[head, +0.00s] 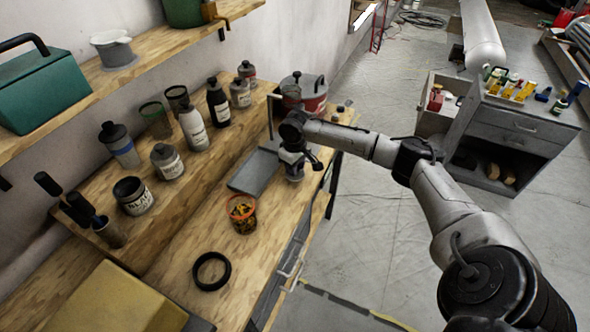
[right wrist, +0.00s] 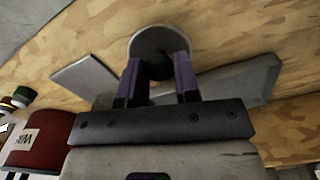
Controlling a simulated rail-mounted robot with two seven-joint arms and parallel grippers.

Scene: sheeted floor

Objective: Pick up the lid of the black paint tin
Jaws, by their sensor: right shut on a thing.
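The black paint tin (head: 137,203), a small jar-like tin with a pale label reading "BLA…", stands upright on the raised shelf at the left. Its top is dark; I cannot tell whether the lid is separate. My right gripper (head: 294,163) is well to the right of it, over the workbench. In the right wrist view the gripper (right wrist: 160,80) is shut on a dark rounded knob (right wrist: 155,67) above a grey round container (right wrist: 161,36). This container also shows below the gripper in the head view (head: 295,175). My left gripper is out of view.
A grey tray (head: 254,170) lies beside the held container. A red tin (head: 314,104) stands behind the arm. An orange-rimmed pot (head: 242,214) and a black ring (head: 211,271) sit on the bench. Several bottles line the shelf.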

